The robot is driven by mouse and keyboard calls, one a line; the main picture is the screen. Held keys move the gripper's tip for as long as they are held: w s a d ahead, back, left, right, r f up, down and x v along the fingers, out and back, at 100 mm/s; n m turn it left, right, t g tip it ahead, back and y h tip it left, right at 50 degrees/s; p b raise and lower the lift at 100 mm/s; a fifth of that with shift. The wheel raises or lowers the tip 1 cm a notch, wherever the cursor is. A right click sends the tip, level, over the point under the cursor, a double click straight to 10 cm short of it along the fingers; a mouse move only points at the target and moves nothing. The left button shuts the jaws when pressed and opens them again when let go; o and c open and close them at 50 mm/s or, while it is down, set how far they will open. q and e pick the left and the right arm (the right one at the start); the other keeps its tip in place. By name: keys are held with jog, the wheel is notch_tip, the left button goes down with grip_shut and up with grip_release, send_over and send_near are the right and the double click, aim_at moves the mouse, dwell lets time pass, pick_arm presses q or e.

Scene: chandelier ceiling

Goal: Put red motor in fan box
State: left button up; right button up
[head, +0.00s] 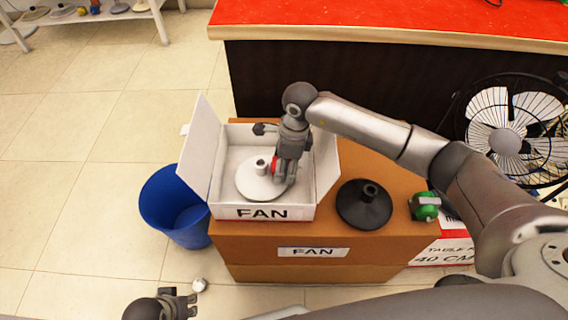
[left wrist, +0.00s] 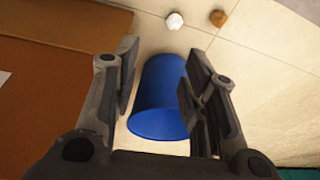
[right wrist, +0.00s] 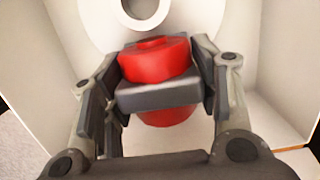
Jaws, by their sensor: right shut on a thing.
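The red motor (right wrist: 155,62) has a grey band around it. My right gripper (right wrist: 158,85) is shut on it in the right wrist view. In the head view my right gripper (head: 285,170) is down inside the open white fan box (head: 262,213), and only a bit of the red motor (head: 273,163) shows beside it. A white round base (head: 252,184) with a short stub lies in the box, close beside the motor. I cannot tell whether the motor touches the box floor. My left gripper (head: 190,303) is low at the bottom left; it is open and empty in the left wrist view (left wrist: 155,90).
The fan box stands on a brown carton (head: 240,252). A black round base (head: 363,204) and a green motor (head: 425,206) lie on the carton to the right. A blue bin (head: 172,205) stands on the floor at left. A black fan (head: 500,120) is at right.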

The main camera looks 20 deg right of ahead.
jog(key=o, duration=1.5)
jog(key=shift+c, duration=0.2)
pick_arm(q)
jog(key=shift+r, duration=0.1)
pick_arm(e)
jog(key=shift+r, duration=0.15)
jog(key=shift+r+p, duration=0.15)
jog(key=shift+p, duration=0.2)
pick_arm(q)
notch_tip(320, 180, down, 6)
jog(key=s+p, duration=0.1)
jog(key=shift+f, duration=0.2)
pick_arm(e)
notch_tip(320, 180, up, 12)
jog(key=d, duration=0.1)
jog(key=shift+s+d, duration=0.25)
jog(key=shift+d, duration=0.1)
